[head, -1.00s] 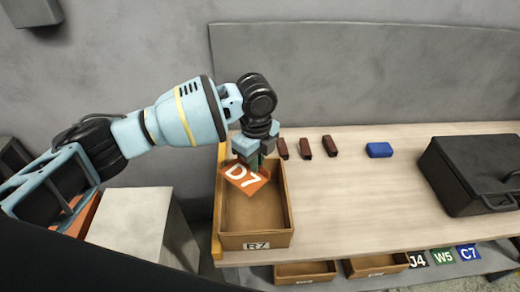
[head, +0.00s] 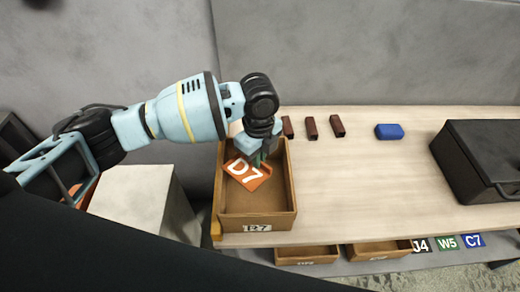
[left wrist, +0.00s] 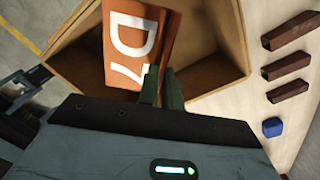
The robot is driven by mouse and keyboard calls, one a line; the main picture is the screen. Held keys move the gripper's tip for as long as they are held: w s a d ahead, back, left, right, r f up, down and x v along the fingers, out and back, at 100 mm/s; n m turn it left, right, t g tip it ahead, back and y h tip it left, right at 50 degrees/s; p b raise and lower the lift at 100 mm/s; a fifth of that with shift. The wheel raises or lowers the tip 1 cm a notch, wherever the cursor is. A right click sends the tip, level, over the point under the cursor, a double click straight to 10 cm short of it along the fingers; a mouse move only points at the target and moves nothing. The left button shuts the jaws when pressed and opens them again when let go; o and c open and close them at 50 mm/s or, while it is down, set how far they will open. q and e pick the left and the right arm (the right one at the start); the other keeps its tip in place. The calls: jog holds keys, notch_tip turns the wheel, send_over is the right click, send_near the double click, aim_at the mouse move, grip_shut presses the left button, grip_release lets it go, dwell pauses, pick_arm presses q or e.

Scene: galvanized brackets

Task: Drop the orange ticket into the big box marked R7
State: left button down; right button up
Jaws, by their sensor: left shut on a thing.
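The orange ticket (head: 247,175) is marked D7 in white. My left gripper (head: 258,158) is shut on its edge and holds it over the open top of the big box (head: 257,225), whose front label reads R7. In the left wrist view the ticket (left wrist: 138,45) hangs from the two dark green fingertips (left wrist: 162,88), with the box (left wrist: 215,80) behind it. Whether the ticket is below the box's rim is hard to tell. The box floor that shows is bare. My right gripper is not in view.
Several dark red-brown brackets (head: 311,127) and a blue block (head: 389,131) lie on the wooden table (head: 350,185). A black case (head: 480,160) stands at the right. Smaller bins (head: 307,254) and tags J4, W5, C7 (head: 446,243) are below the front edge.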

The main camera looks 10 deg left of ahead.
pick_arm(q)
jog(key=shift+r, duration=0.1)
jog(key=c, duration=1.5)
grip_release()
jog(key=shift+r, duration=0.25)
notch_tip(320, 180, up, 7)
jog(key=shift+r, duration=0.15)
